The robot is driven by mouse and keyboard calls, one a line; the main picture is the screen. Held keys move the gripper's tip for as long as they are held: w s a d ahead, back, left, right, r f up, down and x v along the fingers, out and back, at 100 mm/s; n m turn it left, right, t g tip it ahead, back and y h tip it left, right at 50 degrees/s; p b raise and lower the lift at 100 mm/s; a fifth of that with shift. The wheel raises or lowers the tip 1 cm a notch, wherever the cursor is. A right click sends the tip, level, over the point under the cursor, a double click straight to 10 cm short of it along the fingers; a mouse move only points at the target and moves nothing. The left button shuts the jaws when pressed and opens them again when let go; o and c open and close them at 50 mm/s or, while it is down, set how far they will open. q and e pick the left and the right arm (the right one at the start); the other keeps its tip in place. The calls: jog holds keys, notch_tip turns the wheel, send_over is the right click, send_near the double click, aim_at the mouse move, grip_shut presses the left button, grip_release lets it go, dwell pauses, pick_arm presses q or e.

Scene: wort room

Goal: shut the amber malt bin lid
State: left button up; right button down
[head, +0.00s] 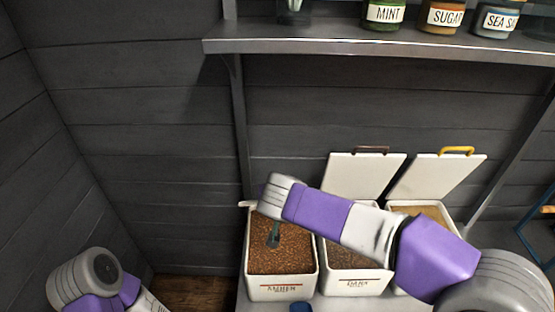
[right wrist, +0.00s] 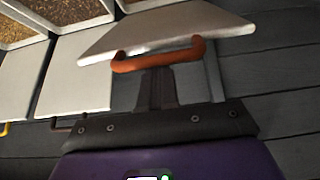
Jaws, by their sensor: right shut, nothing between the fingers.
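The amber malt bin (head: 282,292) is a white box of brown grain at the left of the bin row, its top uncovered in the head view. Its lid (right wrist: 170,30) is a pale panel with an orange-red handle (right wrist: 158,56), tilted up in the right wrist view. In the head view only a thin pale edge of it shows beside my right wrist. My right gripper (right wrist: 156,85) is shut and empty, fingers at the handle; I cannot tell whether they touch. My right forearm crosses the bins and hides the hand in the head view. My left gripper is out of view.
Two more bins stand to the right, the dark malt bin (head: 352,284) among them, lids raised, with brown (head: 371,150) and yellow (head: 456,150) handles. A small dark greenish object (head: 273,236) stands in the amber grain. A shelf (head: 370,47) with jars runs above.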

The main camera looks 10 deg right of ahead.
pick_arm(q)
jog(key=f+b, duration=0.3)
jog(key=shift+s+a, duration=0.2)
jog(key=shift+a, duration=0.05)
pick_arm(e)
jog(key=s+a+f, duration=0.1)
jog(key=s+f, duration=0.8)
jog(key=f, duration=0.2)
jog(key=shift+a, duration=0.35)
jog(key=shift+s+f, duration=0.1)
pick_arm(q)
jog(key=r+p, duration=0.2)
jog(key=p, duration=0.1)
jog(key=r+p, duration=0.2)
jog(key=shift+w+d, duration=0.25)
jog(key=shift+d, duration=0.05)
pick_arm(e)
notch_tip(320, 180, up, 8)
jog(key=w, duration=0.1)
jog(key=shift+w+d, duration=0.15)
jog(key=shift+w, duration=0.05)
jog(key=shift+f, duration=0.1)
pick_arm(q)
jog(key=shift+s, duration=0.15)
pick_arm(e)
jog(key=shift+d, duration=0.1)
